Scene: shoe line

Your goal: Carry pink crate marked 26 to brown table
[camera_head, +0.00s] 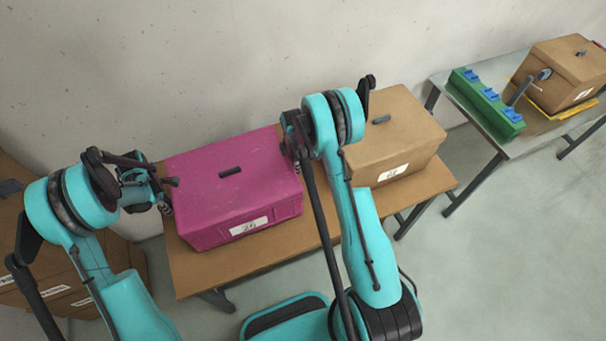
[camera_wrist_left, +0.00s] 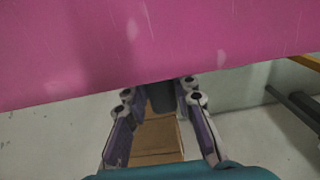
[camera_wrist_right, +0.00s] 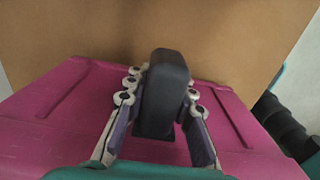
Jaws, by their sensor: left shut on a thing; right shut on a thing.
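The pink crate (camera_head: 232,197) has a dark slot on its lid and a white label on its front, whose number is too small to read surely. It is at the brown table (camera_head: 190,277), at its left part; I cannot tell whether its base touches the top. My left gripper (camera_head: 168,190) is at the crate's left side, shut on a dark handle (camera_wrist_left: 160,97) below the pink wall. My right gripper (camera_head: 298,143) is at the right side, mostly hidden by its own arm. In the right wrist view its fingers (camera_wrist_right: 160,115) close around a black handle.
A brown box (camera_head: 395,137) stands close to the crate's right on the table. Brown boxes (camera_head: 15,215) are at the far left. A grey table (camera_head: 520,143) at the upper right holds a green rack (camera_head: 485,103) and another brown box (camera_head: 565,70). Open floor lies at right.

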